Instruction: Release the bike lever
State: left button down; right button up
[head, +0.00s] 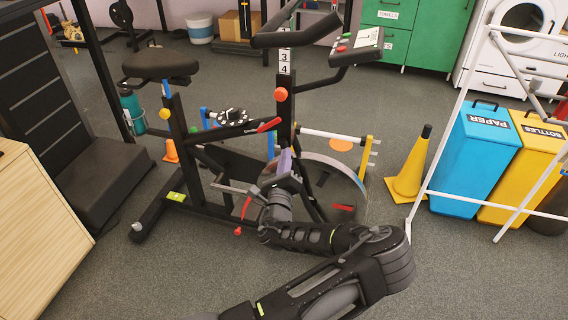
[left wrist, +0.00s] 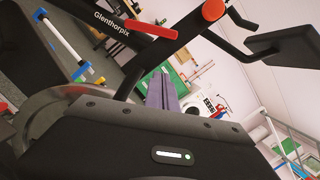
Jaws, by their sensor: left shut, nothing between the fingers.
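The black exercise bike (head: 190,128) stands in the middle of the head view. A red lever (head: 268,125) sticks out at the front end of its upper frame bar; the left wrist view shows this red lever (left wrist: 150,28) at upper left, beside the "Glenthorpix" lettering. My left gripper (head: 285,161), with purple fingers, is shut and empty. It points upward below the lever, near the flywheel, apart from the lever. The closed fingers (left wrist: 161,92) show in the left wrist view, below and right of the lever. My right gripper is not in view.
An orange-red knob (head: 281,94) sits on the front post above the lever. Handlebars and a console (head: 357,45) overhang the post. A yellow cone (head: 411,165), blue bin (head: 474,160) and white frame (head: 450,120) stand right. Open floor lies in front.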

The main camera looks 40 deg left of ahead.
aim_at(270, 123)
pick_arm(q)
jog(key=x, duration=0.5)
jog(key=shift+w+a, duration=0.2)
jog(key=shift+w, duration=0.05)
jog(key=shift+s+a+r, duration=0.2)
jog(key=shift+a+r, duration=0.45)
jog(key=shift+r, duration=0.15)
jog(key=shift+s+a+r, duration=0.15)
jog(key=shift+a+r, duration=0.45)
jog(key=shift+r, duration=0.25)
jog(key=shift+w, duration=0.1)
